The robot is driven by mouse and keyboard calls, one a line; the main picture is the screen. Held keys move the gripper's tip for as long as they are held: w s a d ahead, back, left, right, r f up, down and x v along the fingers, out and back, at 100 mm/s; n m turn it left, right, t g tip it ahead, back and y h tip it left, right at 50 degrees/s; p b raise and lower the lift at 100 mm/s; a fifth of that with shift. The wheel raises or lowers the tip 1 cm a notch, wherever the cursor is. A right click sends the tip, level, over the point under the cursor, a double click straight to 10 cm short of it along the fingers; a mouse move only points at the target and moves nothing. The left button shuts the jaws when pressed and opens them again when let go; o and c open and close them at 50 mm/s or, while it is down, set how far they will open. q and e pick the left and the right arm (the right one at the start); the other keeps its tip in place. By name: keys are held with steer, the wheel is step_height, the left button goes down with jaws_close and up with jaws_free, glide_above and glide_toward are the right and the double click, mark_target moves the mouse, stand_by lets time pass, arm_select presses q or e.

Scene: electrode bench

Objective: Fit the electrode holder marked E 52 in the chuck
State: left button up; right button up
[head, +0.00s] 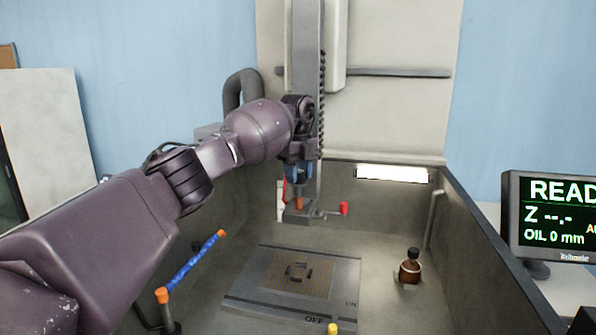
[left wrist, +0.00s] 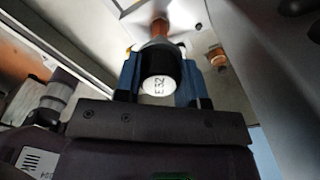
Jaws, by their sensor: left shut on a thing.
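My left gripper (head: 299,180) is shut on the electrode holder marked E 52 (left wrist: 159,84). In the left wrist view the holder's dark body and white marked end sit between the blue fingers (left wrist: 158,88), and a copper-coloured part (left wrist: 158,32) extends beyond it. In the head view the gripper is at the machine's column, just above a grey block (head: 300,217) with a red-knobbed lever (head: 343,208), which looks like the chuck. My arm hides part of this area, and I cannot tell whether the holder touches or is seated in the block. My right gripper is not in view.
Below lies a grey plate (head: 342,284) marked ON and OFF in the tank. A brown bottle (head: 410,268) stands to its right, and a blue hose with orange ends (head: 193,262) is at left. A monitor (head: 550,218) reads Z --.- and OIL 0 mm.

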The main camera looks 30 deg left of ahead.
mark_target(298, 196)
arm_select(q)
steer(key=shift+f, duration=0.6)
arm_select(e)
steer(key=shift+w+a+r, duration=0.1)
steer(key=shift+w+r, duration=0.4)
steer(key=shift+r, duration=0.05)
arm_select(q)
steer(key=shift+f, duration=0.3)
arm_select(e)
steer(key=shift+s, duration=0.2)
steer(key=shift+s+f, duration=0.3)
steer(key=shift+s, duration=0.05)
arm_select(q)
steer(key=shift+f, duration=0.1)
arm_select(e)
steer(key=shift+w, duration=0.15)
arm_select(q)
steer(key=shift+f, duration=0.55)
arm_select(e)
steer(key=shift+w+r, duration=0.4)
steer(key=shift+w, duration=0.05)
arm_select(q)
steer(key=shift+f, duration=0.7)
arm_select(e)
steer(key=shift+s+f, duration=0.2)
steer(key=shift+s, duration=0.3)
arm_select(q)
steer(key=shift+f, duration=0.2)
